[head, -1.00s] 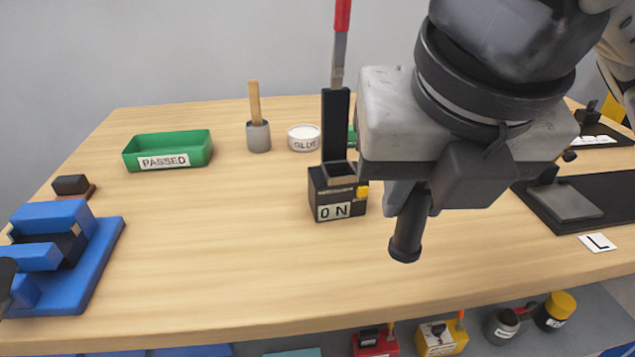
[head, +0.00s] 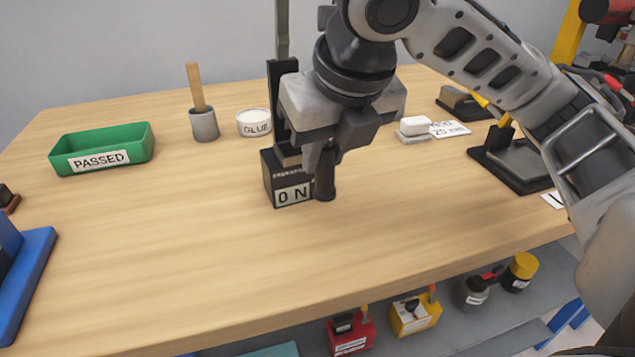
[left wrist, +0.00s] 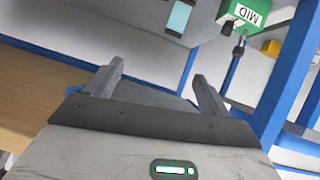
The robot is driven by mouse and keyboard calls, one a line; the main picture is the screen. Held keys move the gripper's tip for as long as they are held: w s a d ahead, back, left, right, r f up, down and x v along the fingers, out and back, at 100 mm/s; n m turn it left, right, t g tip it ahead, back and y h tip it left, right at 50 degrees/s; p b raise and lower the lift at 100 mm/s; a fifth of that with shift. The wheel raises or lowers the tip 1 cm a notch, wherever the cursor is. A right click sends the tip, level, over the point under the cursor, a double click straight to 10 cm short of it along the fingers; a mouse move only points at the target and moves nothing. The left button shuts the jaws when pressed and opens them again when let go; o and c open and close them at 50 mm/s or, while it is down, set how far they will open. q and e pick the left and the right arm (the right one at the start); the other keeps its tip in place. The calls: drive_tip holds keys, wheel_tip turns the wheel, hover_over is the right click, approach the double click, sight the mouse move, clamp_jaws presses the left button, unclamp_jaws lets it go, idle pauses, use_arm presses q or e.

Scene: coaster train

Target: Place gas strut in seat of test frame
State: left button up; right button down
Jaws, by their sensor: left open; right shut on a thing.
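The test frame (head: 290,192) is a black block with an "ON" plate and a tall black upright with a lever behind it. My right gripper (head: 324,150) is shut on the gas strut (head: 325,182), a dark upright cylinder with a wider foot. The strut hangs at the right front edge of the block in the head view; I cannot tell whether they touch. The gripper hides the strut's upper part, part of the upright and any seat opening. My left gripper (left wrist: 155,88) is open and empty in the left wrist view, and outside the head view.
A green "PASSED" tray (head: 140,150), a grey cup with a stick (head: 204,125) and a glue tub (head: 254,122) stand at the back left. Black fixtures (head: 515,163) stand at the right. The table's front middle is clear. Below is a shelf with red and yellow boxes (head: 415,315).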

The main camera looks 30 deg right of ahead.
drive_tip(key=b+x, duration=0.1)
drive_tip(key=x, duration=0.3)
drive_tip(key=shift+w+d+f, duration=0.1)
drive_tip(key=shift+d+f, duration=0.05)
drive_tip(key=shift+f, duration=0.2)
drive_tip(key=shift+f+b, duration=0.3)
drive_tip(key=shift+f, duration=0.1)
drive_tip(key=shift+f, duration=0.15)
drive_tip(key=c, duration=1.3)
unclamp_jaws()
drive_tip(key=shift+o, duration=0.2)
